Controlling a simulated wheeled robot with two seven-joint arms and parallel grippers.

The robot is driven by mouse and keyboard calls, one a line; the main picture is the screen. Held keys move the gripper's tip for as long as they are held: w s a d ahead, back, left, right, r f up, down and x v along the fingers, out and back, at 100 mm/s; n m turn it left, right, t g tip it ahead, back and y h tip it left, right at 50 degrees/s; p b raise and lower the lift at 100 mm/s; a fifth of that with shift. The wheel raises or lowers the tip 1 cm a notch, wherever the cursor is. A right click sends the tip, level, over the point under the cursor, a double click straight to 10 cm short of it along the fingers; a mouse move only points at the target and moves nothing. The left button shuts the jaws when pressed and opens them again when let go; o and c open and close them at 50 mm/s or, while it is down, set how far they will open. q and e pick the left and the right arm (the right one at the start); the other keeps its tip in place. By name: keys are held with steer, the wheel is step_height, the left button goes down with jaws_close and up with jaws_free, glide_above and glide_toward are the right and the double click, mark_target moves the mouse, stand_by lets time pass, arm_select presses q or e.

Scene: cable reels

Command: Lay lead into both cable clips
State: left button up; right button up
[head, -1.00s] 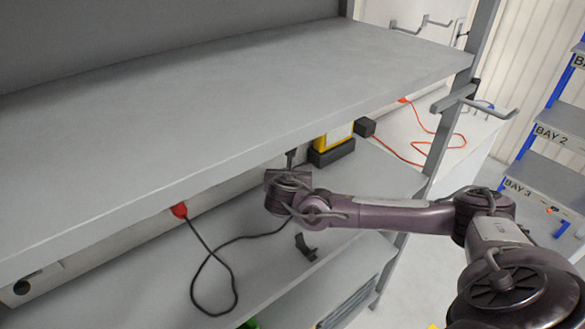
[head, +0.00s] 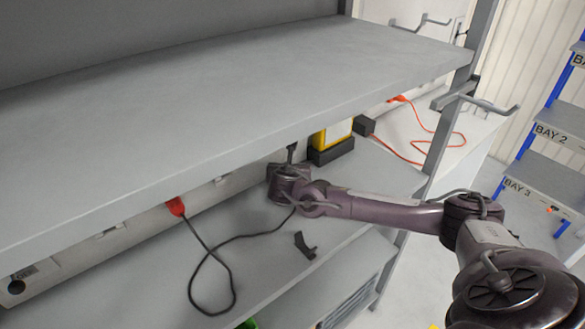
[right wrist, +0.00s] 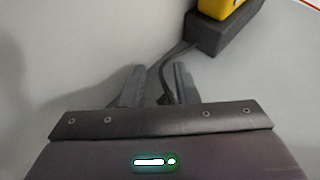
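A dark lead (head: 228,270) runs from a red plug (head: 175,206) at the left, loops over the lower shelf and goes behind my right gripper (head: 291,153). In the right wrist view the two fingers of my right gripper (right wrist: 160,82) stand apart. The lead (right wrist: 178,52) passes through the gap between them and reaches toward the black base of a yellow unit. A dark hooked piece (head: 304,246), perhaps a cable clip, is at the lower shelf, below my right gripper and apart from it. I cannot make out a second clip clearly. My left gripper is not in view.
The upper shelf (head: 230,95) overhangs the lower shelf (head: 330,240). The yellow unit (head: 333,135) stands on its black base (head: 331,150) behind my right arm. A shelf post (head: 447,110) with hooks stands at the right. An orange cord (head: 437,145) lies beyond it.

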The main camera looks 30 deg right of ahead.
steer(key=shift+b+x, duration=0.45)
steer(key=shift+x, duration=0.35)
jaws_close()
